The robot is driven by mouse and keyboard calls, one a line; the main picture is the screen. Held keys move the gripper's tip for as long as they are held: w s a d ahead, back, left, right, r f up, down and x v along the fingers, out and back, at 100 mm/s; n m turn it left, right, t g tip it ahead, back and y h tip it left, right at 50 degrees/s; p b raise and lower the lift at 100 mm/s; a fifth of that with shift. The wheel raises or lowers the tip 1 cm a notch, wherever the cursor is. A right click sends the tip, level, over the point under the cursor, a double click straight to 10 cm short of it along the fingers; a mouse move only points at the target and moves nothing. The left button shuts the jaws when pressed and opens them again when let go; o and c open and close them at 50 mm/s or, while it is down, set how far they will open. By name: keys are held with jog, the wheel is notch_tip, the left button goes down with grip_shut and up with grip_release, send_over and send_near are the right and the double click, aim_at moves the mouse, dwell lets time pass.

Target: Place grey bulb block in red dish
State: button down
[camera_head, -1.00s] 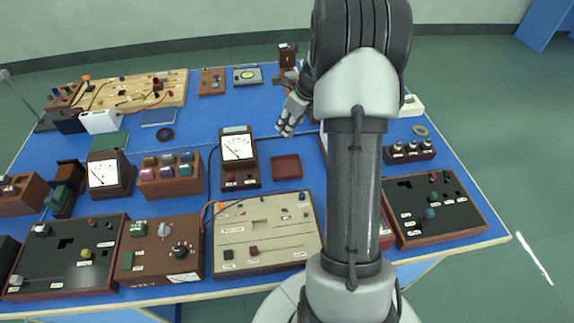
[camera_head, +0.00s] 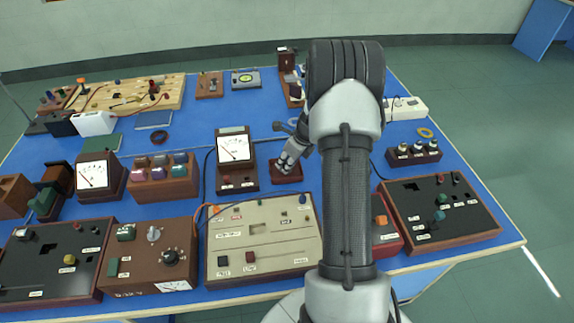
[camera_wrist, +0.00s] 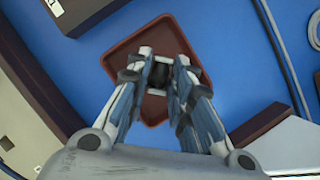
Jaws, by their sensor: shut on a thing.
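The red dish (camera_head: 294,177) is a shallow square tray on the blue table, right of the analog meter. It also shows in the wrist view (camera_wrist: 131,53), directly beneath my gripper. My gripper (camera_head: 283,168) is over the dish, fingers pointing down. In the wrist view my gripper (camera_wrist: 160,72) is shut on a small dark block, the grey bulb block (camera_wrist: 160,74), mostly hidden between the fingertips. I cannot tell whether the block touches the dish floor.
An analog meter (camera_head: 236,150) stands close left of the dish. A beige panel box (camera_head: 262,240) lies in front of it. A holder with several bulb blocks (camera_head: 411,155) stands at the right. A wooden board (camera_head: 128,94) lies at the back left.

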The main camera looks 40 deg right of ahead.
jog(key=shift+r, duration=0.1)
jog(key=shift+f, duration=0.2)
jog(key=c, duration=1.4)
grip_release()
